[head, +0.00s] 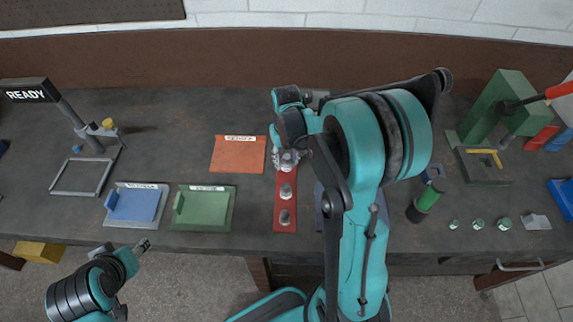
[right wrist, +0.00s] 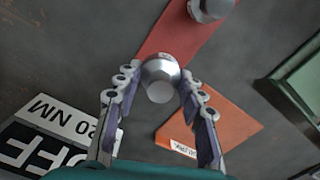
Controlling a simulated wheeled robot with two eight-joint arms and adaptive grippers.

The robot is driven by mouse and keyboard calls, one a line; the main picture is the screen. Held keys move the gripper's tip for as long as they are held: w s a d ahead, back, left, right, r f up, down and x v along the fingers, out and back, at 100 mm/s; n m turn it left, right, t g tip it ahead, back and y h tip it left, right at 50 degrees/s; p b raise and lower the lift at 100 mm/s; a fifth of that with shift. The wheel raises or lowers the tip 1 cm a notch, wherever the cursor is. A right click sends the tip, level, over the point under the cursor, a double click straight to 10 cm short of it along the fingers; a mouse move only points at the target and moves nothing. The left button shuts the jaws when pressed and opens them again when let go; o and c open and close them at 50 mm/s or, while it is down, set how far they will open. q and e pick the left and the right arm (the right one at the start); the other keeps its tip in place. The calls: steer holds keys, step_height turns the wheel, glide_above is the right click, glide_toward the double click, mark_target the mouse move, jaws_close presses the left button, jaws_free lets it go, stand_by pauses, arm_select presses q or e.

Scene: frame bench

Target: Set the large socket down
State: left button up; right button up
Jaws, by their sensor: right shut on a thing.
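The red socket rail (head: 285,204) lies on the bench, with two silver sockets standing on it, one in the middle (head: 286,191) and one at the near end (head: 285,217). My right gripper (head: 288,158) is at the rail's far end. In the right wrist view its fingers (right wrist: 160,88) are shut on a silver socket (right wrist: 160,72), taken as the large socket. I cannot tell whether this socket touches the rail. Another socket (right wrist: 210,8) shows on the rail (right wrist: 172,32) beyond. My left gripper (head: 142,246) is off the bench's front edge; its jaws are too small to read.
An orange mat (head: 238,155) lies left of the rail, with a green tray (head: 204,208) and a blue tray (head: 135,205) further left. A green cylinder (head: 428,198) and a green press (head: 497,108) stand at right. My right arm hides bench right of the rail.

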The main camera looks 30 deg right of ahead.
step_height(320, 180, down, 2)
steer(key=shift+w+f, duration=0.1)
steer(key=shift+f, duration=0.1)
steer(key=shift+f+b, duration=0.15)
steer(key=shift+b, duration=0.3)
steer(key=o, duration=1.2)
steer(key=shift+o, duration=0.2)
